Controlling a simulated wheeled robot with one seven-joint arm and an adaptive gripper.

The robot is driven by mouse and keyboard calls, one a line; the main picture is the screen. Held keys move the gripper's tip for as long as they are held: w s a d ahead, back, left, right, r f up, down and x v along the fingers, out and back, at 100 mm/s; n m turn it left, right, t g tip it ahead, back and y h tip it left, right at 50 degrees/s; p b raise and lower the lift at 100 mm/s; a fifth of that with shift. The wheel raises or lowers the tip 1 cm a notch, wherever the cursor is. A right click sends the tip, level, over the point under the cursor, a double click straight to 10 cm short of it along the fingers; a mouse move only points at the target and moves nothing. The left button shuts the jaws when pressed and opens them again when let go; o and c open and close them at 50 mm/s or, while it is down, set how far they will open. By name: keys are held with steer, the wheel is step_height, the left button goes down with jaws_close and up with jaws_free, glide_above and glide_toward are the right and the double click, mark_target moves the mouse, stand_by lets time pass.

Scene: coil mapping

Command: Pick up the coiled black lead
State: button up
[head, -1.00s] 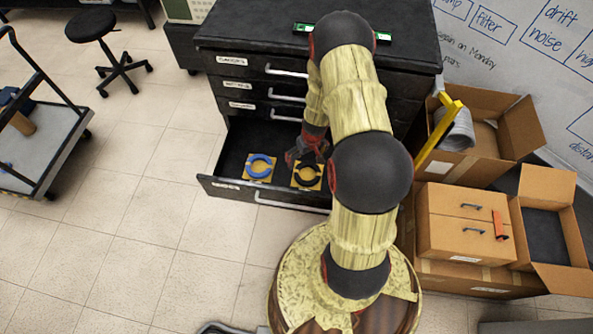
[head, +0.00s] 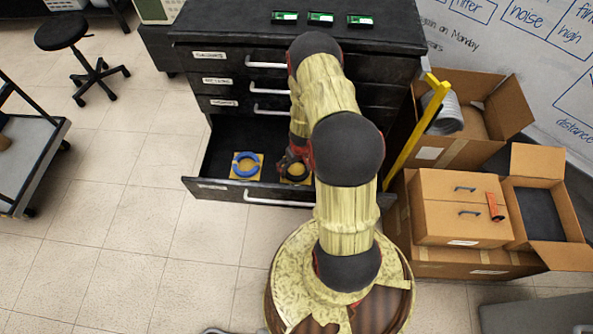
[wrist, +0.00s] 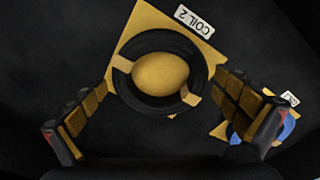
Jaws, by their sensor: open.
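The coiled black lead (wrist: 132,90) lies as a ring around a yellow round middle on a yellow card marked COIL 2 (wrist: 193,18), with two tan bands across it. In the head view its card (head: 297,181) lies in the open bottom drawer, and my gripper (head: 289,160) covers most of the coil. In the wrist view my gripper (wrist: 165,120) is open, one finger to the left of the coil and one to the right, with nothing held. I cannot tell how far above the coil the fingertips are.
A blue coil (head: 246,164) on its own card lies to the left in the drawer. The drawer's front wall (head: 215,187) and the dark cabinet (head: 230,65) bound the space. Cardboard boxes (head: 462,218) and a yellow post (head: 415,135) stand to the right.

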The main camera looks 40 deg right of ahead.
steer(key=c, duration=1.1)
